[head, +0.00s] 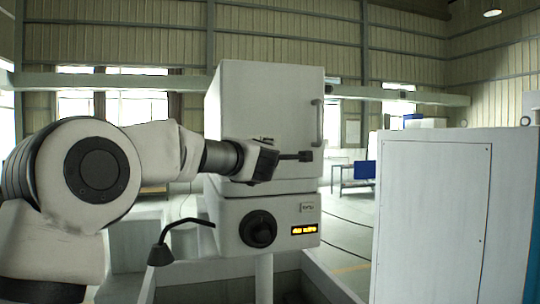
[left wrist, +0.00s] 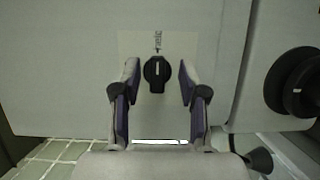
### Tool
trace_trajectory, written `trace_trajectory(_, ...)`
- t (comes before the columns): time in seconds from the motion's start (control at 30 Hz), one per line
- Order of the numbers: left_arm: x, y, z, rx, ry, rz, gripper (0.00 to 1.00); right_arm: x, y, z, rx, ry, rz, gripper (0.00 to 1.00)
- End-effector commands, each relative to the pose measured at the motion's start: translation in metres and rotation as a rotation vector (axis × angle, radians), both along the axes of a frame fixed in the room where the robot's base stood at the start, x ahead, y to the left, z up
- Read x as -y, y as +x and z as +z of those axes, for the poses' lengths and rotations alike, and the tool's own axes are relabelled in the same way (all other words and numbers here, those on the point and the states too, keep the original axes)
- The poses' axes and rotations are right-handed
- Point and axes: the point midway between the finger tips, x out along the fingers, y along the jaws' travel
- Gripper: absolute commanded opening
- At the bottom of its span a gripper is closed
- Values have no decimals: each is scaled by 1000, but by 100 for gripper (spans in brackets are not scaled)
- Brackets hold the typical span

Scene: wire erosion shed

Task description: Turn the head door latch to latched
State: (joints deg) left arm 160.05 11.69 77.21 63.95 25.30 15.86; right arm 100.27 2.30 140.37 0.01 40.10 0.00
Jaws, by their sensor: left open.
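The head door latch (left wrist: 154,84) is a small dark oval knob with a pale pointer line, on a light label plate (left wrist: 190,44) in the left wrist view. The pointer line runs up the picture toward small print that I cannot read surely. My left gripper (left wrist: 158,72) is open, one finger on each side of the latch, with visible gaps and no clear contact. In the head view my left gripper (head: 262,160) is in front of the white machine head (head: 262,95) and seems to hide the latch. My right gripper is not in view.
Below the head, a control box has a large black knob (head: 258,229) and a lit orange display (head: 304,229). A door handle (head: 317,122) is on the head's right side. A bent black rod with a cone end (head: 160,254) stands out at lower left. A white cabinet (head: 430,215) stands right.

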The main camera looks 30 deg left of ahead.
Motion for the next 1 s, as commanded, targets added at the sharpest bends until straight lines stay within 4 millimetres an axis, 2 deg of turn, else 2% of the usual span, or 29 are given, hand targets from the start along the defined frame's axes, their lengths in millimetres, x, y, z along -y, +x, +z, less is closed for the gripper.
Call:
trace_trajectory(0.13, 15, -29, 1, 1, 3, -1, 43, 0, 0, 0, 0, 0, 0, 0)
trace_trajectory(0.3, 25, -47, 1, 0, 2, -1, 43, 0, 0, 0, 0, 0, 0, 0)
trace_trajectory(0.8, 25, -48, 0, 0, 1, 0, 43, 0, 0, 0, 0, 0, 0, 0)
trace_trajectory(0.87, 25, -45, -7, -9, 1, 0, 43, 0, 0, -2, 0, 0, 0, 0)
trace_trajectory(0.9, 25, -41, -18, -22, 1, 0, 43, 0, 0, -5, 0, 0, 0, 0)
trace_trajectory(0.97, 25, -31, -44, -55, 2, -1, 43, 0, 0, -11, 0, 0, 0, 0)
trace_trajectory(1.0, 26, -23, -69, -86, 4, -1, 43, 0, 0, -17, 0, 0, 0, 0)
